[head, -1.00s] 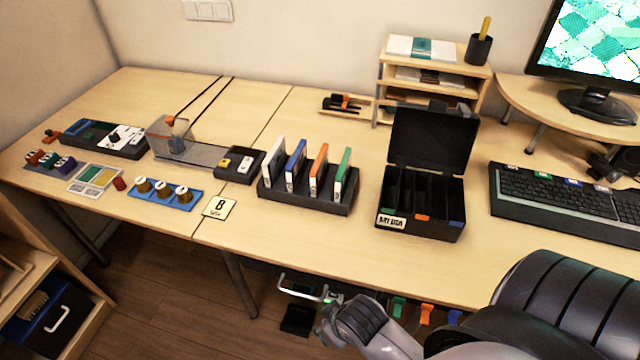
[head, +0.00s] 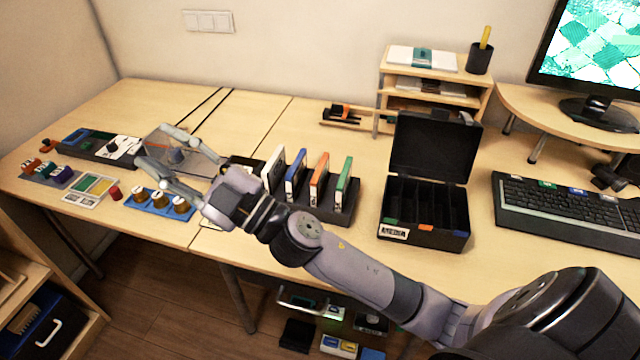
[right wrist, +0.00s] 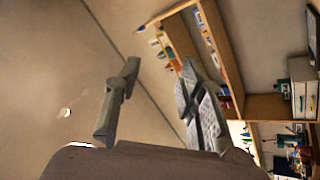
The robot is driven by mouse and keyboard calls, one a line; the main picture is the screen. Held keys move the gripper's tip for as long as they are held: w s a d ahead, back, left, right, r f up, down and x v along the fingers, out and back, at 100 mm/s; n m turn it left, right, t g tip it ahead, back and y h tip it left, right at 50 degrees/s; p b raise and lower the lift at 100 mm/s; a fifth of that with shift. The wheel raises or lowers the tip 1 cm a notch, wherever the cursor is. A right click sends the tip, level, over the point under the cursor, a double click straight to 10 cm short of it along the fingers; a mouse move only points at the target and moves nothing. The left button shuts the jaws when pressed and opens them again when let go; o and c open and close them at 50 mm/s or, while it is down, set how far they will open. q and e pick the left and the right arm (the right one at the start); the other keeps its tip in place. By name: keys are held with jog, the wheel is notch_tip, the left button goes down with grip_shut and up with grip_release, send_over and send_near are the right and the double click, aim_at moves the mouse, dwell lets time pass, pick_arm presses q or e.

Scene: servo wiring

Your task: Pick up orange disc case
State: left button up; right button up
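The orange disc case (head: 319,178) stands upright in a black rack (head: 343,212). A white case (head: 273,168) and a blue case (head: 296,170) stand to its left, and a green case (head: 343,182) to its right. My right gripper (head: 152,147) is open and empty, well left of the orange case, over the area of the blue tray and the clear bin. Its open fingers also show in the right wrist view (right wrist: 159,68), with no disc case between them. My right arm hides the front left of the rack. My left gripper is not in view.
An open black media box (head: 425,238) with its lid raised stands right of the rack, near the keyboard (head: 570,212). A blue tray (head: 160,203) with brass-coloured knobs lies at the left. The wooden shelf unit (head: 434,78) stands behind.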

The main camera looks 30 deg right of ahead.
jog(key=s+a+r+n+g+y, duration=0.1)
jog(key=s+a+n+g+y, duration=0.1)
jog(key=a+n+g+y, duration=0.45)
jog(key=n+g+h, duration=0.4)
jog(key=g+h, duration=0.6)
jog(key=h, duration=1.4)
send_near(320, 167)
jog(key=shift+m, duration=0.35)
jog(key=p+x, duration=0.1)
jog(key=x, duration=0.3)
jog(key=shift+w+f, duration=0.1)
jog(key=shift+f, duration=0.1)
jog(key=shift+w+d+f, duration=0.15)
jog(key=shift+w+f, duration=0.05)
jog(key=shift+f, duration=0.35)
jog(key=p+x, duration=0.1)
jog(key=x, duration=0.3)
jog(key=shift+s+d+p, duration=0.1)
jog(key=shift+s+p, duration=0.05)
jog(key=shift+p, duration=0.15)
jog(key=shift+d+f, duration=0.15)
jog(key=shift+f, duration=0.45)
